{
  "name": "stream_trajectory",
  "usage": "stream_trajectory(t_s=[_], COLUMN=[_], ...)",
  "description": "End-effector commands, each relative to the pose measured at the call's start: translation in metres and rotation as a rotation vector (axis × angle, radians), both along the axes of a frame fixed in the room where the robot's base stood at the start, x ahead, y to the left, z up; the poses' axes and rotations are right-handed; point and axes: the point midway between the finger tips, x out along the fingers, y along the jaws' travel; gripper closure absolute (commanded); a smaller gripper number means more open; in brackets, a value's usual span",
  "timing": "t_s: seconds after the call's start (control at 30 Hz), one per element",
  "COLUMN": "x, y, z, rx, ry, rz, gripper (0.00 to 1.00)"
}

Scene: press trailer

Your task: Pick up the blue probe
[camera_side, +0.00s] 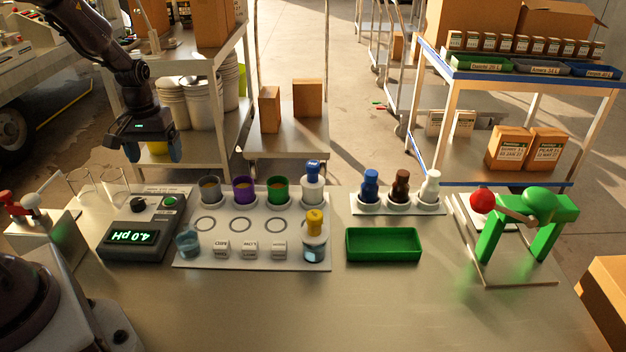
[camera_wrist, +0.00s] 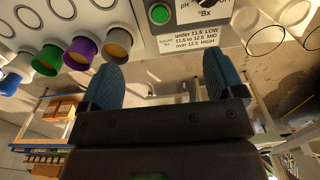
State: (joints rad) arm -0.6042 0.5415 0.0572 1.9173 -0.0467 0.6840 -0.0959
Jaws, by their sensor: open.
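A dark blue probe-like piece (camera_side: 370,186) stands upright in the left socket of a small white rack (camera_side: 398,211), beside a brown one (camera_side: 402,186) and a white one (camera_side: 430,186). Another blue-topped piece (camera_side: 313,172) with a pale body stands at the back right of the white station plate (camera_side: 190,260). I cannot tell which is called the probe. My gripper (camera_side: 153,150) hangs open and empty behind the meter, well left of both. The wrist view shows its two blue fingers (camera_wrist: 164,80) apart with nothing between them. A blue end (camera_wrist: 10,84) shows at that view's left edge.
Grey, purple (camera_side: 243,190) and green cups line the plate's back, with a yellow-topped bottle (camera_side: 315,235) in front. A green tray (camera_side: 383,244) and green stand (camera_side: 530,220) are right. The bench front is clear.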

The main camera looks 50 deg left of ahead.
Motion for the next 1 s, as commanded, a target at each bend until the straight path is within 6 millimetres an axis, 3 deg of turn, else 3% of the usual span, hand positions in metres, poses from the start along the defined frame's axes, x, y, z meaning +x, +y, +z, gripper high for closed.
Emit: stream_trajectory(t_s=[0.27,0.37,0.47,0.57,0.7,0.8,0.87,1.0], x=[0.002,0.015,0.047,0.093,0.152,0.184,0.201,0.221], y=[-0.003,-0.022,-0.056,-0.100,-0.165,-0.203,-0.217,-0.213], z=[0.000,-0.003,-0.004,0.000,0.011,0.022,0.031,0.035], rx=[0.000,-0.003,0.011,0.052,0.115,0.151,0.170,0.194], ry=[0.000,0.004,-0.004,-0.051,-0.153,-0.235,-0.285,-0.350], rz=[-0.008,-0.068,-0.189,-0.332,-0.498,-0.572,-0.591,-0.562], gripper=[0.12,0.12,0.12,0.12,0.12,0.12,0.12,0.12])
